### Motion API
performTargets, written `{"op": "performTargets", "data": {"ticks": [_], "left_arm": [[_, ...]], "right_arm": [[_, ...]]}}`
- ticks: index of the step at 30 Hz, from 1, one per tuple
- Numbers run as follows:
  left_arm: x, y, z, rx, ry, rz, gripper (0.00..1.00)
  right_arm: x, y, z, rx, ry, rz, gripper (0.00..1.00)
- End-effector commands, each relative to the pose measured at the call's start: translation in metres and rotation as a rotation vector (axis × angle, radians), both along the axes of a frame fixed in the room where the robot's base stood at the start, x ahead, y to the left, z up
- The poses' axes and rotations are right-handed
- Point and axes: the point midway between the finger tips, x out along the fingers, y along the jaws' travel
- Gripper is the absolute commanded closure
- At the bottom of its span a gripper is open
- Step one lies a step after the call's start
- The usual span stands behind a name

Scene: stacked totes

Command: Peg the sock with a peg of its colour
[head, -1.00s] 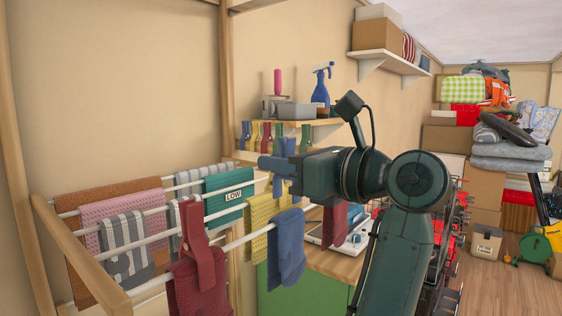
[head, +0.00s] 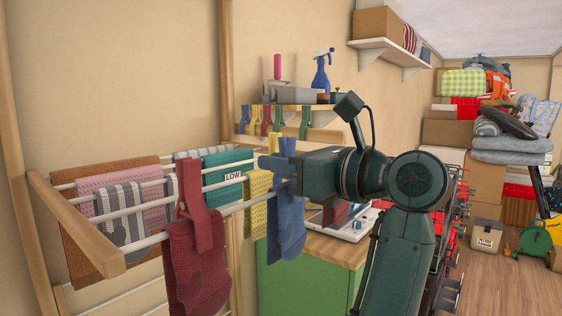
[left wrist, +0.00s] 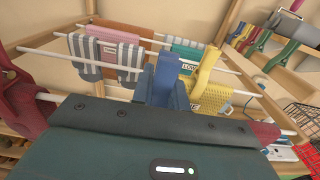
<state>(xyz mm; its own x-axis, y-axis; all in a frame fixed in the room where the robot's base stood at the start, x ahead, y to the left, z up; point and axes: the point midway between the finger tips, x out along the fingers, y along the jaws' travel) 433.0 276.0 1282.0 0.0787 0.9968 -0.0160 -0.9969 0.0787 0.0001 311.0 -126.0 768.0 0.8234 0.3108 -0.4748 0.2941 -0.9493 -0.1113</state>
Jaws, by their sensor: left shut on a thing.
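The blue sock (head: 291,232) hangs over the front rod of the drying rack. My left gripper (head: 288,172) is shut on a blue peg (head: 281,148), held upright at the sock's top edge. In the head view the peg's lower part overlaps the sock; whether it straddles sock and rod I cannot tell. A dark red sock (head: 198,270) with a red peg (head: 196,215) hangs further left on the same rod. My right gripper is not in view.
A yellow sock (head: 257,190) hangs close behind, with a yellow peg (left wrist: 207,65) above it. Towels hang on the rods behind, including a teal one (head: 222,178). Several coloured pegs, one green (head: 304,120), hang along the shelf edge. A green cabinet (head: 300,280) stands below right.

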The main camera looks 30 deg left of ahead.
Motion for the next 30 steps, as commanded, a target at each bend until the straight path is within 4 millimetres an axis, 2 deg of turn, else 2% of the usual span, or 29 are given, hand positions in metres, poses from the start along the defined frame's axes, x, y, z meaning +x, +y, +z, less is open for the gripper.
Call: {"op": "performTargets", "data": {"ticks": [12,13,21,30], "left_arm": [[-0.0001,0.0001,-0.002,0.0,0.0,0.0,1.0],[-0.0001,0.0001,-0.002,0.0,0.0,0.0,0.82],[0.0,0.0001,-0.002,0.0,0.0,0.0,0.6],[-0.0001,0.0001,-0.0021,0.0,0.0,0.001,0.59]], "right_arm": [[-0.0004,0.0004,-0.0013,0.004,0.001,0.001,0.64],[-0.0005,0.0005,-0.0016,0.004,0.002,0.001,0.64],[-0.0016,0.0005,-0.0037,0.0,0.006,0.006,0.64],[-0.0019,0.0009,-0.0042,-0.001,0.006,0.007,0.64]]}}
